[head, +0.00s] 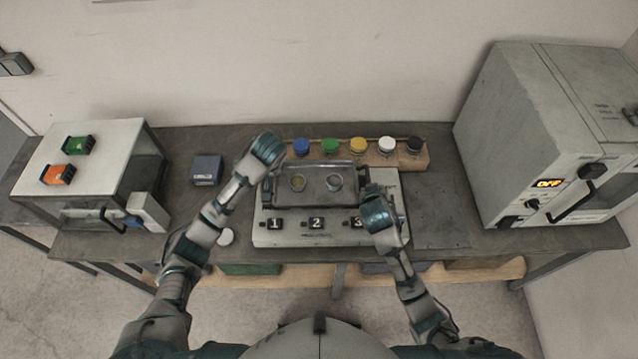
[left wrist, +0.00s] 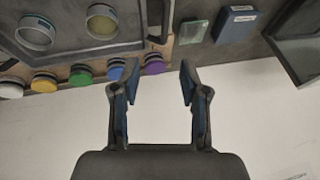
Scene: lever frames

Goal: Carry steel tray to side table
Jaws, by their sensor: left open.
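The steel tray (head: 316,197) lies on a pale base with labels 1, 2 and 3, and holds two round containers (head: 334,183). My left gripper (head: 268,152) is over the tray's back left corner. In the left wrist view its two fingers (left wrist: 158,72) are apart with nothing between them. The tray (left wrist: 70,17) shows at the top left there, with its dark handle (left wrist: 160,20) beyond the fingertips, apart from them. My right gripper (head: 379,214) is by the tray's front right corner; its fingers are hidden. I cannot tell which surface is the side table.
A wooden rack (head: 405,159) with several coloured-lid jars stands behind the tray. A dark blue box (head: 206,169) lies left of it. A glass-fronted cabinet (head: 100,160) stands at the left, and a large oven reading OFF (head: 515,130) at the right. Some bench (head: 440,215) is clear before the oven.

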